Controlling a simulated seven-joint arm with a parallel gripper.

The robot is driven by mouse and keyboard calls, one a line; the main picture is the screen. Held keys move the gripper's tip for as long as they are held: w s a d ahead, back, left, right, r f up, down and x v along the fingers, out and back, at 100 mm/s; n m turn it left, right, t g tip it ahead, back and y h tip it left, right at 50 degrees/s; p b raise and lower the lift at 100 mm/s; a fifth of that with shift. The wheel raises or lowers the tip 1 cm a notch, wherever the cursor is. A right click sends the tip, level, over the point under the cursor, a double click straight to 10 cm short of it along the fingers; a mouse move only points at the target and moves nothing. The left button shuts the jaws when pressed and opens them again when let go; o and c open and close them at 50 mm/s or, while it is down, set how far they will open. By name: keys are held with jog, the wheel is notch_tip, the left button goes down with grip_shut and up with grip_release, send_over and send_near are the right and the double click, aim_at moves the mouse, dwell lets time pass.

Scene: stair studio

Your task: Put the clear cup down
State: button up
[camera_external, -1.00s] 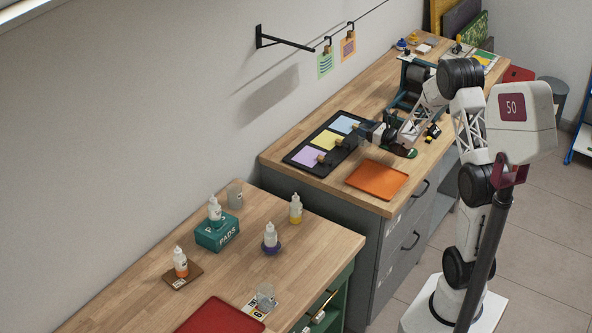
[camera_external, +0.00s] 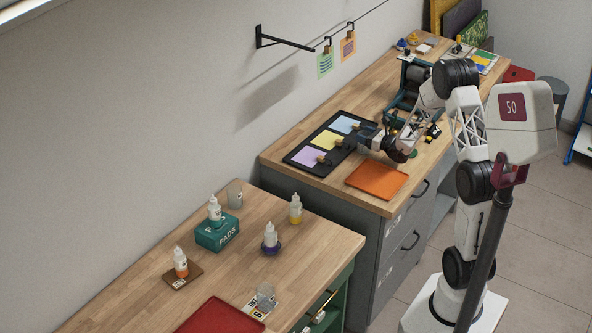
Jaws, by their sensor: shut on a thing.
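My gripper (camera_external: 364,140) is over the far bench, beside the right edge of the black board with coloured cards. One clear cup (camera_external: 235,193) stands upright near the back of the near bench, behind the green box. Another clear cup (camera_external: 266,297) stands near that bench's front edge, at a printed card. Both cups are well away from my gripper.
The black board (camera_external: 300,163) holds purple, yellow and blue cards. An orange tray (camera_external: 377,180) lies in front of my wrist. A teal frame (camera_external: 402,101) stands behind it. The near bench has several bottles, a green box (camera_external: 217,235) and a red tray (camera_external: 220,318).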

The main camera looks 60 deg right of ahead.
jog(key=shift+f, duration=0.15)
jog(key=o, duration=0.9)
jog(key=shift+r, duration=0.2)
jog(key=shift+s, duration=0.6)
jog(key=s, duration=1)
jog(key=shift+s, duration=0.4)
